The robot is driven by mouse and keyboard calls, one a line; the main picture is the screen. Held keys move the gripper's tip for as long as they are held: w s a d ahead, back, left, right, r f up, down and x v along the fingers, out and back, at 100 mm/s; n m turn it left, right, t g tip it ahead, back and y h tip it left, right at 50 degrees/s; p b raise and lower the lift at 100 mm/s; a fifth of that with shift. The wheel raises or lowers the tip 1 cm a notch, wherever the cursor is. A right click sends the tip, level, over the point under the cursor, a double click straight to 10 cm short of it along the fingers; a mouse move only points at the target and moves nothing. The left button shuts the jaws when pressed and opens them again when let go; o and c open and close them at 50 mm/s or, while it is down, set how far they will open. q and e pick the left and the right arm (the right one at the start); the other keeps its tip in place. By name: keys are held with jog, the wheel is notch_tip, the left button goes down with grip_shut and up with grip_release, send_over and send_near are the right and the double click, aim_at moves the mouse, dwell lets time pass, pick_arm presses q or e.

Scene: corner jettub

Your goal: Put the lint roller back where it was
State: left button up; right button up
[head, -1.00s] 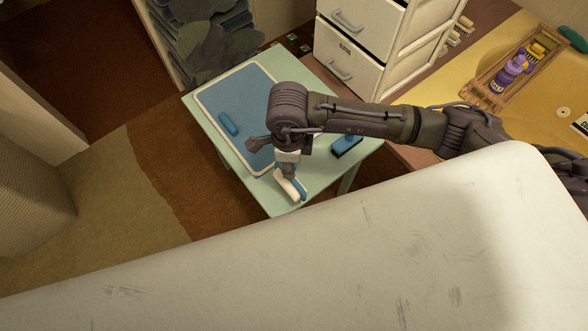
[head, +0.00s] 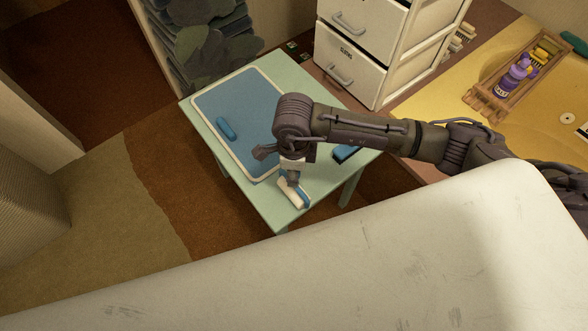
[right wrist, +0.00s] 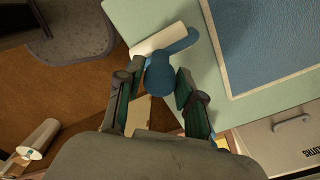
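The lint roller (head: 292,193), a white roll with blue parts, is over the near corner of the pale green table (head: 312,88). My right gripper (head: 291,174) is above it, pointing down. In the right wrist view, the white roll (right wrist: 157,40) lies beyond the fingertips, and a rounded blue handle (right wrist: 158,76) is between the two fingers of my right gripper (right wrist: 160,80), which appear closed on its sides. I cannot tell whether the roll touches the table. My left gripper is not in view.
A blue mat with a white border (head: 245,95) covers much of the table, with a small blue object (head: 226,128) on it. Another blue object (head: 345,153) is near the table's right edge. White drawers (head: 347,65) stand behind. A wooden tray (head: 487,105) is at right.

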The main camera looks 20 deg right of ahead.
jog(key=shift+o, duration=1.1)
jog(key=shift+r, duration=0.15)
notch_tip(320, 180, up, 12)
